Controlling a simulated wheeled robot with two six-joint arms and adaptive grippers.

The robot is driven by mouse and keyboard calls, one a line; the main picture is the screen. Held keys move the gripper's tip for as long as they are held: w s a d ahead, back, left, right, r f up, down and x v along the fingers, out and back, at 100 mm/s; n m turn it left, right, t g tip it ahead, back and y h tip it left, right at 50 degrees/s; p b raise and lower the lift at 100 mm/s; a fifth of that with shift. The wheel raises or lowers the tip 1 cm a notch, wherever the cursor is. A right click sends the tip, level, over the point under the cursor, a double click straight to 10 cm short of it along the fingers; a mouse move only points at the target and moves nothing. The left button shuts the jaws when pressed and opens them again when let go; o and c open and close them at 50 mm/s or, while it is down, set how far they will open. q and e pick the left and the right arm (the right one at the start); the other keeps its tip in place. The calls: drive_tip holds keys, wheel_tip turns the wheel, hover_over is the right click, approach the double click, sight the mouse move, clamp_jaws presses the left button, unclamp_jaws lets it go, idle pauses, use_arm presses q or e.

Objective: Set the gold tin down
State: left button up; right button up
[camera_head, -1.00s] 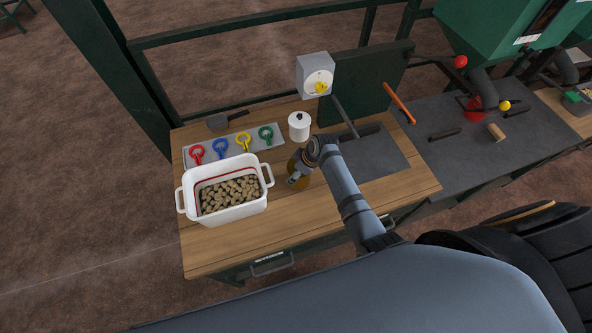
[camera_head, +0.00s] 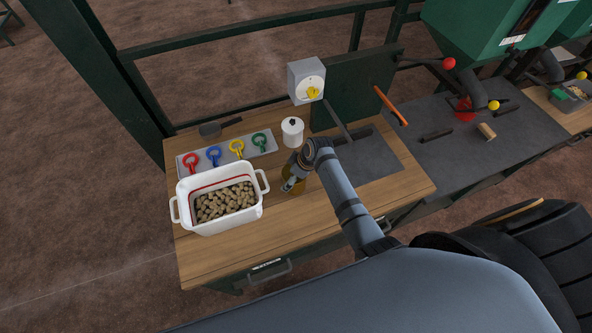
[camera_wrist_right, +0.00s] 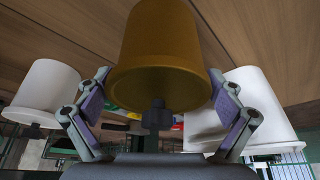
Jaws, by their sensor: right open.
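The gold tin (camera_wrist_right: 160,45) fills the upper middle of the right wrist view, with its dark knob facing my wrist and its far end at the wooden tabletop. In the head view it stands on the wooden bench, partly hidden behind my right gripper (camera_head: 291,183), right of the white tub. My right gripper also shows in the wrist view (camera_wrist_right: 162,105), its two fingers spread on either side of the tin. I cannot tell whether a finger touches it. My left gripper is not in view.
A white tub (camera_head: 220,222) of corks or pellets stands left of the gripper. A white tin (camera_head: 292,131) with a dark knob stands behind. A tray with coloured shackles (camera_head: 227,151) lies at the back left. The bench (camera_head: 315,235) is clear in front.

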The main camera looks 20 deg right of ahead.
drive_tip(key=b+v, duration=0.1)
drive_tip(key=v, duration=0.9)
drive_tip(key=shift+s+d+r, duration=0.15)
drive_tip(key=shift+r, duration=0.15)
